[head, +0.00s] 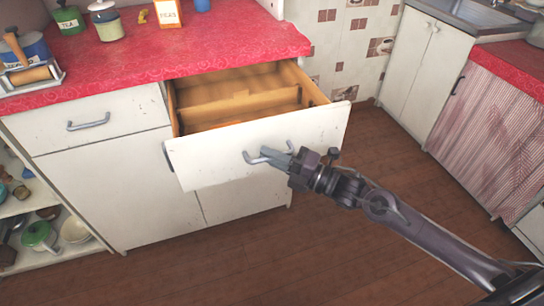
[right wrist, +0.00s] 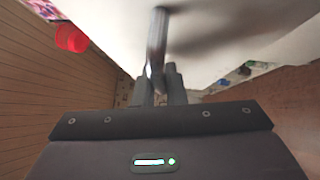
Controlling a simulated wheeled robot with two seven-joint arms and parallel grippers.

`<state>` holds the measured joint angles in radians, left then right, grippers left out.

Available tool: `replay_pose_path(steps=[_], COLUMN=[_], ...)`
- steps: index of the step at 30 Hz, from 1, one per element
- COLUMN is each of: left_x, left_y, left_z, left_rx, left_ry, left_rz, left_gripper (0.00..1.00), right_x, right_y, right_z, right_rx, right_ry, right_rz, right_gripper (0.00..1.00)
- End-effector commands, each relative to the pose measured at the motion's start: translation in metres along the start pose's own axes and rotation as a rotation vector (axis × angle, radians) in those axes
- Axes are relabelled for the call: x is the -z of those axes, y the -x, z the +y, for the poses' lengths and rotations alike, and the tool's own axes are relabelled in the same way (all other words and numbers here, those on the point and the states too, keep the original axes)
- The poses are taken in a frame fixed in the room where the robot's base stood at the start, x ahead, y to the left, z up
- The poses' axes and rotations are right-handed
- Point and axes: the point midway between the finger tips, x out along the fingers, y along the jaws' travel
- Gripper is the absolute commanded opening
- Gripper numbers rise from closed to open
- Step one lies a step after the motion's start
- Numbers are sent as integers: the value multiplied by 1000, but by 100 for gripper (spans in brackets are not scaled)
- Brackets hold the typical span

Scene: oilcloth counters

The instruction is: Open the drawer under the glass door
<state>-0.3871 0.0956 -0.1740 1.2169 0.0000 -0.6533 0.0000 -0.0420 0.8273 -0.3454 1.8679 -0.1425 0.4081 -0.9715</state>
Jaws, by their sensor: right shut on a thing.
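The drawer (head: 250,150) stands pulled out from the white cabinet under the red counter, and its wooden inside shows. Its front carries a curved metal handle (head: 256,158). My right gripper (head: 290,158) is shut on this handle at its right part. In the right wrist view the handle (right wrist: 157,45) runs up between the fingers (right wrist: 160,85). No glass door shows above this drawer in the head view. My left gripper is not in view.
A second drawer (head: 90,122), closed, sits to the left. Open shelves with dishes (head: 40,235) are at the lower left. Jars and tins (head: 106,22) stand on the red counter (head: 200,50). The brown floor (head: 260,255) in front is clear. A sink cabinet (head: 425,65) stands at the right.

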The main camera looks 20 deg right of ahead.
Motion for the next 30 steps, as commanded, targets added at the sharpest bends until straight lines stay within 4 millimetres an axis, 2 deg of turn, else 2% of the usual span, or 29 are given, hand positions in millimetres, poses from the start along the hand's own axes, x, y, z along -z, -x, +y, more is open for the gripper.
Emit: replay_pose_path(steps=[3,4,9,17,20,30], left_x=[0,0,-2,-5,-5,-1], left_y=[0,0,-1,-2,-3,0], left_z=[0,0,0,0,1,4], left_rx=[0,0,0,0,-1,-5], left_ry=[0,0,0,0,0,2], left_rz=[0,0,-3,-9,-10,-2], left_gripper=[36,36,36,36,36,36], right_x=[0,0,0,0,0,1], right_y=[0,0,0,1,7,57], right_z=[-1,-1,0,0,-1,-2], right_rx=[2,2,1,1,2,6], right_ry=[-1,-1,0,0,0,-1], right_rz=[0,0,0,0,0,2], right_gripper=[0,13,32,32,32,32])
